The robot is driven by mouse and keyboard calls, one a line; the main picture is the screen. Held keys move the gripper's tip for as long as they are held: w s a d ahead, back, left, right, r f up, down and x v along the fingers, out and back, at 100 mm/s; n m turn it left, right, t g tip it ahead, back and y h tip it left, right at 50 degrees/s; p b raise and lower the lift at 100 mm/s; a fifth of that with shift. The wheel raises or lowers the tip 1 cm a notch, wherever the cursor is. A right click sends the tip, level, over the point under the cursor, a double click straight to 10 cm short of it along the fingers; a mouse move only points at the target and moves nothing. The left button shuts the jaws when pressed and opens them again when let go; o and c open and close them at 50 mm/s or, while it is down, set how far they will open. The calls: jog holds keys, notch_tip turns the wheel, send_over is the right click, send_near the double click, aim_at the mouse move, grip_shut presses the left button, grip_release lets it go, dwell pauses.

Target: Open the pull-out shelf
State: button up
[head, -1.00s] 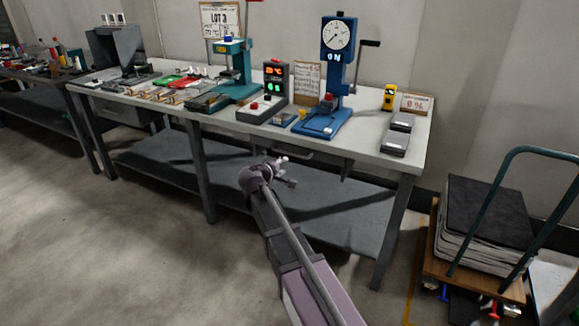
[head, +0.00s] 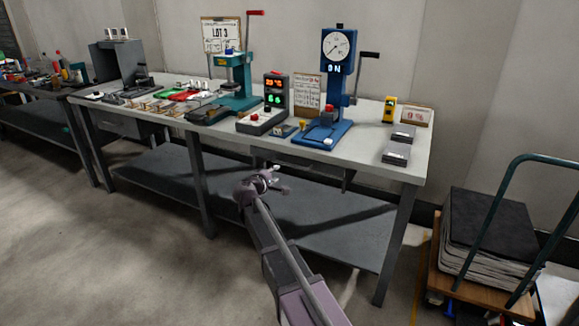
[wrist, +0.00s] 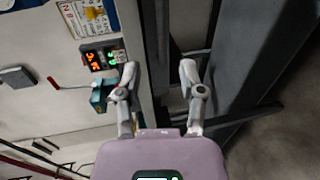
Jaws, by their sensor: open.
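A grey drawer-like unit (head: 318,171) hangs under the right part of the workbench top; I take it as the pull-out shelf, and it looks pushed in. My gripper (head: 275,182) is in front of the bench, a little below the top's front edge, and overlaps the unit's lower left in the head view. In the wrist view my gripper (wrist: 159,68) has its two fingers spread, with nothing held between them. The bench's front edge and the dark underside show behind the fingers there. Whether a finger touches the unit cannot be told.
The workbench top (head: 375,165) carries a blue dial press (head: 335,90), a teal press (head: 238,80) and a control box (head: 272,105). A grey lower shelf (head: 160,172) runs between the legs. A loaded cart (head: 485,235) stands at the right. The floor at left front is clear.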

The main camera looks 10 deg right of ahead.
aim_at(291, 164)
jog(key=b+x, duration=0.2)
jog(key=x, duration=1.1)
